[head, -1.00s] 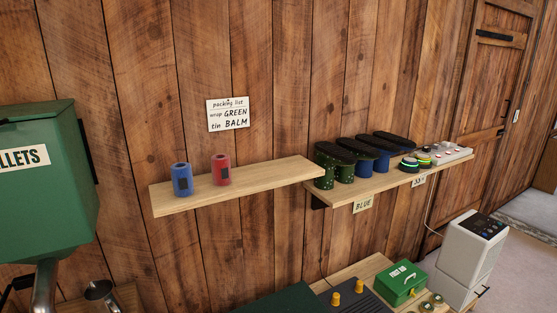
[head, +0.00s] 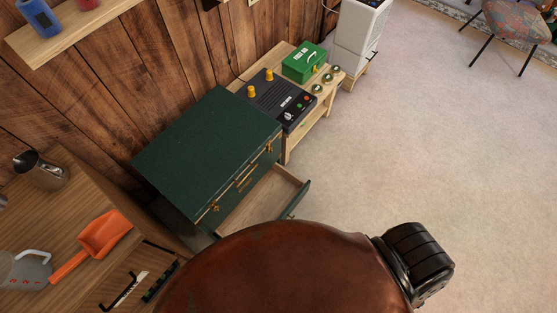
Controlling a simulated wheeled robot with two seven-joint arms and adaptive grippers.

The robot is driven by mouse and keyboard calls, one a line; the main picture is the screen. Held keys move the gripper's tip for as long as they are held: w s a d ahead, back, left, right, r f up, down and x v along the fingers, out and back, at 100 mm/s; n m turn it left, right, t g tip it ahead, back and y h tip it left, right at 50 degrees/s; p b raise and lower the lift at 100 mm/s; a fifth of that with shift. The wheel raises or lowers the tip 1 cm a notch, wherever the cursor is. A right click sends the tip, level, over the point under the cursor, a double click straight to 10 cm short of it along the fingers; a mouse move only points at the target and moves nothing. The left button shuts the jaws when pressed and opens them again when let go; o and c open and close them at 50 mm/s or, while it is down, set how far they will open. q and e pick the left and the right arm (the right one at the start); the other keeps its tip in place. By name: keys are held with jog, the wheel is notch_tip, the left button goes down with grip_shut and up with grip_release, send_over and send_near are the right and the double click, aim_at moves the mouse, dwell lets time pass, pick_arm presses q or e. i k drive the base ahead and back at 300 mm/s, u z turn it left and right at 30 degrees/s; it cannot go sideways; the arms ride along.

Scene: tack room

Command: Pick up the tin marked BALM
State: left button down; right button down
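Several small round tins (head: 327,78) with light lids stand in a short row on the wooden bench, just right of the green box (head: 304,62). They are too small here for me to read any marking, so I cannot tell which one says BALM. Nothing touches the tins from above. Neither of my grippers is in view.
A dark control box (head: 272,100) with yellow knobs sits beside the green box. A dark green chest (head: 208,150) with a pulled-out drawer (head: 265,199) stands nearer. A large brown rounded thing (head: 270,270) fills the bottom. An orange scoop (head: 104,235) lies left.

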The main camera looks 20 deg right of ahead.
aim_at(317, 89)
jog(key=z, duration=0.15)
jog(key=k, duration=1.05)
jog(key=z, duration=1.45)
jog(key=i, duration=0.85)
jog(key=z, duration=0.65)
jog(key=i, duration=0.65)
jog(key=u, duration=0.8)
jog(key=i, duration=0.7)
jog(key=u, duration=0.85)
